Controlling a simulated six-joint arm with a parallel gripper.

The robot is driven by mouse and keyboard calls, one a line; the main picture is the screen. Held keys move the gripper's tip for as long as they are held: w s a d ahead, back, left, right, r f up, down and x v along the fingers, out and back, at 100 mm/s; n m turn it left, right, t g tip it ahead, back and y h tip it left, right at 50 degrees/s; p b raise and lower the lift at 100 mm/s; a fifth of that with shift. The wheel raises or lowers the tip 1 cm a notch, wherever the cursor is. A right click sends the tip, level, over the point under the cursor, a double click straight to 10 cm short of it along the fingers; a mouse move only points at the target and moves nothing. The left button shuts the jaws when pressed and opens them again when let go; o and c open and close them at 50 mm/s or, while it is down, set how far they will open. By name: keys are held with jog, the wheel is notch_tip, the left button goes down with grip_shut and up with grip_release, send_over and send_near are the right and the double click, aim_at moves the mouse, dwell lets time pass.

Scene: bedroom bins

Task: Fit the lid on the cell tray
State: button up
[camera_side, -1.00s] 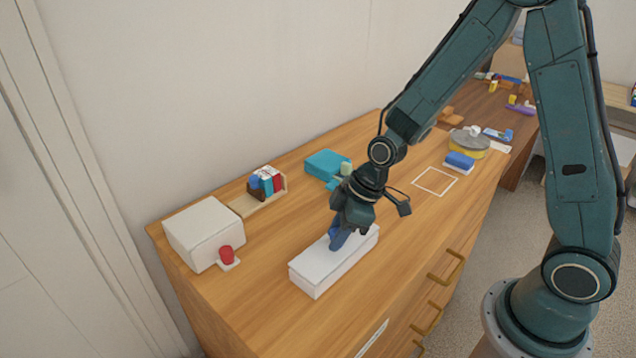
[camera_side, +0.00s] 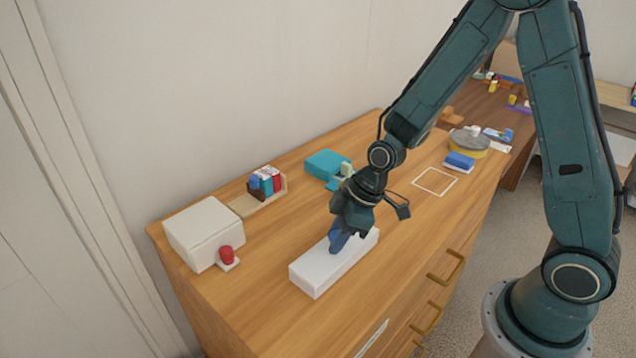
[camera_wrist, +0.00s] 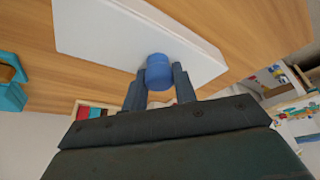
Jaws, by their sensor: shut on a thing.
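A long white box shape, the cell tray with its lid (camera_side: 330,266), lies on the wooden dresser top near the front edge. Its white top also fills the upper part of the wrist view (camera_wrist: 115,38). My gripper (camera_side: 338,238) is over its far half, pointing down. In the wrist view, my gripper (camera_wrist: 158,82) is shut on a blue round knob (camera_wrist: 158,68) that stands against the white top. The tray's cells are hidden, and I cannot make out a seam between lid and tray.
A white box (camera_side: 203,233) and a red knob-like piece (camera_side: 227,256) stand at the left. A wooden rack with small books (camera_side: 266,183) and a teal box (camera_side: 325,164) are behind. A white square outline (camera_side: 435,181), a blue block (camera_side: 459,160) and a round lidded pot (camera_side: 468,144) lie right.

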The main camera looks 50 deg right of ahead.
jog(key=o, duration=1.1)
jog(key=shift+r, duration=0.1)
jog(key=shift+v, duration=6.8)
jog(key=s+d+r+m+h, duration=0.1)
jog(key=s+r+m, duration=0.2)
jog(key=s, duration=0.2)
jog(key=s+d+r+m+t+h, duration=0.1)
jog(key=s+r+m, duration=0.2)
jog(key=s, duration=0.2)
jog(key=s+d+r+m+t+h, duration=0.1)
jog(key=s+r+m, duration=0.2)
jog(key=s+r, duration=0.1)
jog(key=shift+s+d, duration=0.15)
jog(key=shift+s, duration=0.6)
